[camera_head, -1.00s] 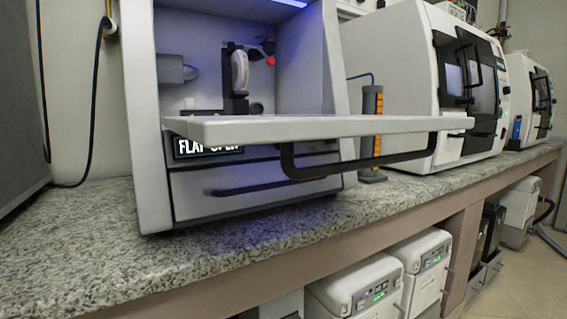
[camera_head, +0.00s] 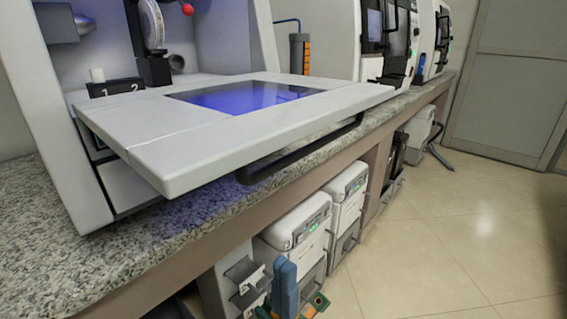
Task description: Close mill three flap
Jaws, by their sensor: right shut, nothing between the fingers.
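The mill flap (camera_head: 215,145) is open, folded down and standing out level in front of the mill (camera_head: 40,110). It is a white panel with a dark window tinted blue by the light inside. Its black bar handle (camera_head: 300,152) hangs below the front edge. My right gripper (camera_head: 285,288), with blue and green-orange parts, shows at the bottom edge, low in front of the bench. It is shut and empty, well below the flap and apart from the handle. My left gripper is not in view.
The granite bench (camera_head: 160,225) runs along the wall toward the back right. White boxes (camera_head: 300,222) stand under it. Other white machines (camera_head: 345,40) stand further along. The tiled floor (camera_head: 440,240) on the right is clear.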

